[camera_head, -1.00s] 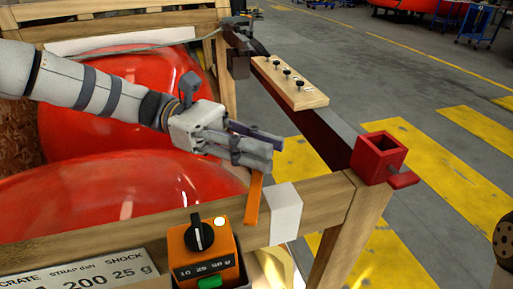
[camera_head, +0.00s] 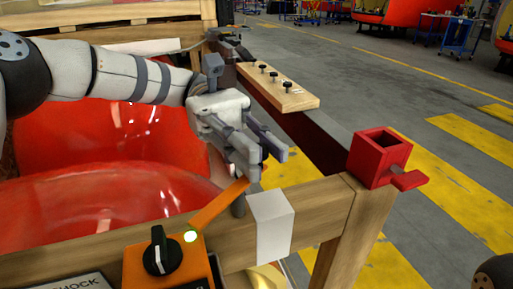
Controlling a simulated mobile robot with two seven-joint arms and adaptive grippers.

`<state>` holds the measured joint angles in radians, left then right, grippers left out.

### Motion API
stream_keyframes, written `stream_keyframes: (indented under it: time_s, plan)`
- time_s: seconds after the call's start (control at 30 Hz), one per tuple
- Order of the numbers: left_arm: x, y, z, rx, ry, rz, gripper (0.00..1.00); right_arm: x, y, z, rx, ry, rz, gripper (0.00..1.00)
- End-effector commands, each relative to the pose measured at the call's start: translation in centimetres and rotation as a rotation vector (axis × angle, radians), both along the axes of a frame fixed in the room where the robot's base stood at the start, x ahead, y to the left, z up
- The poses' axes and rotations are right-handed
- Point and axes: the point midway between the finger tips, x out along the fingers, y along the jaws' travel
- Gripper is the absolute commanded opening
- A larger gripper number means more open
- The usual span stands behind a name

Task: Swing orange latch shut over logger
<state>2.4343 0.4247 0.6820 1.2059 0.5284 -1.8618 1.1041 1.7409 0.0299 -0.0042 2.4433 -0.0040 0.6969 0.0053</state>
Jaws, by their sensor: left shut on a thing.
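The orange latch (camera_head: 218,207) is a flat bar slanting from my left gripper's fingertips down left to the logger's upper right corner. The logger (camera_head: 189,268) is an orange box with a black knob (camera_head: 161,252) and a bright round lamp (camera_head: 190,236); its lower part is cut off by the picture's edge. My left gripper (camera_head: 262,163) is shut on the latch's upper end, above the wooden rail. The fingers partly hide that end. Whether the latch's low end touches the logger's face is unclear. My right gripper is out of view.
A wooden crate rail (camera_head: 330,207) with a white block (camera_head: 271,226) runs beside the latch. A red square socket (camera_head: 379,157) sits at the crate corner. Red glossy nosecones (camera_head: 110,205) lie behind. A board with black knobs (camera_head: 275,83) is farther back.

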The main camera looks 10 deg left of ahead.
Motion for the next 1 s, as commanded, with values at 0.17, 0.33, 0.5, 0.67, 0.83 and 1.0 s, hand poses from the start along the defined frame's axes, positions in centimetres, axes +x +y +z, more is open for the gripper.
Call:
stream_keyframes:
  time_s: [0.17,0.33,0.5,0.67,0.83,1.0]
  plan:
    - [0.0,0.0,0.0,0.001,-0.001,-0.005,0.00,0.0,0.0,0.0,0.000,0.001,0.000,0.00]
    - [0.0,0.0,0.0,0.001,-0.001,-0.005,0.00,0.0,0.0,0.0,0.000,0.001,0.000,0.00]
    - [0.0,0.0,0.0,0.000,0.000,-0.004,0.39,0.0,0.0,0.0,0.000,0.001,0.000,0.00]
    - [0.0,0.0,0.0,0.000,0.000,-0.004,0.39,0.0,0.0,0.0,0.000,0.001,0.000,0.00]
    - [0.0,0.0,0.6,-0.001,-0.002,-0.004,0.39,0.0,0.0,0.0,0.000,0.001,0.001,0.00]
    - [0.0,0.0,4.4,-0.001,-0.006,-0.004,0.39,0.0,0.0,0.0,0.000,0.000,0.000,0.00]
